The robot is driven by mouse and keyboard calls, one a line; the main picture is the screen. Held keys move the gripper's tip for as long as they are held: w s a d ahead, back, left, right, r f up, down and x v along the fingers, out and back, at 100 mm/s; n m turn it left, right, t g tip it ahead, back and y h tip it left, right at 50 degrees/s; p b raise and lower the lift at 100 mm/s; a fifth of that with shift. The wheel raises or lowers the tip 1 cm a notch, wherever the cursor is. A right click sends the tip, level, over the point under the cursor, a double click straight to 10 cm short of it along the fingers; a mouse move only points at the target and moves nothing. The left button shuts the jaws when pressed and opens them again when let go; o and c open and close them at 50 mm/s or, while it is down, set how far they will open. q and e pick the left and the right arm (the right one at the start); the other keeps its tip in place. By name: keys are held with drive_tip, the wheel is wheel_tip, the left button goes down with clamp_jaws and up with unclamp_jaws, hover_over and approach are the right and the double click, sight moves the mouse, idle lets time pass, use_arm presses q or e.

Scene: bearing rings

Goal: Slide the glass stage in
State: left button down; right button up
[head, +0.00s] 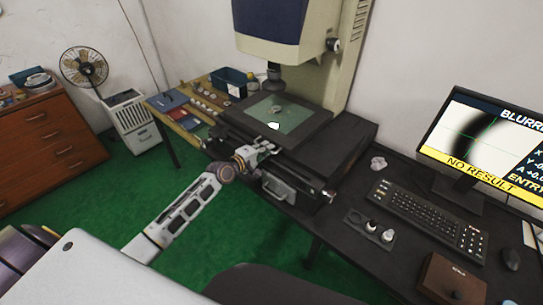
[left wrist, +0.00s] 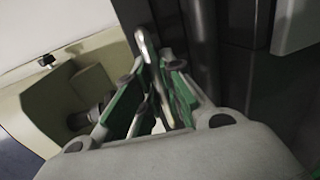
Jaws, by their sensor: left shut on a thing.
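The glass stage (head: 296,123) is a greenish pane in a dark frame under the measuring machine's lens. A small ring-like part (head: 277,110) and a white patch show on the glass. My left gripper (head: 270,148) is at the front edge of the stage, its arm reaching in from lower left. In the left wrist view its green-padded fingers (left wrist: 155,95) are shut on a slim metal handle (left wrist: 146,50). How the handle joins the stage is hidden. My right gripper is not in view.
The machine's head (head: 275,25) hangs above the stage. A drawer-like box with a handle (head: 278,186) sits below it. A keyboard (head: 425,215), monitor (head: 490,140) and small knobs (head: 370,225) stand at right. A parts board (head: 190,112) lies at left.

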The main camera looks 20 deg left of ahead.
use_arm(q)
drive_tip(key=shift+w+a+f+b, duration=0.15)
drive_tip(key=shift+a+b, duration=0.1)
drive_tip(key=shift+a, duration=0.2)
drive_tip(key=shift+w+a+b, duration=0.15)
drive_tip(key=shift+a+b, duration=0.1)
drive_tip(key=shift+a, duration=0.2)
drive_tip(key=shift+w+a+b, duration=0.2)
drive_tip(key=shift+a+b, duration=0.1)
drive_tip(key=shift+a, duration=0.45)
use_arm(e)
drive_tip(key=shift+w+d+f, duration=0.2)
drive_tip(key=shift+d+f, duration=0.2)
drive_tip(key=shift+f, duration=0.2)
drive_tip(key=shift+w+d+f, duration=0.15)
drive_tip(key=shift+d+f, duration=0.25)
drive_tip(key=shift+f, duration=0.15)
use_arm(q)
drive_tip(key=shift+w, duration=0.1)
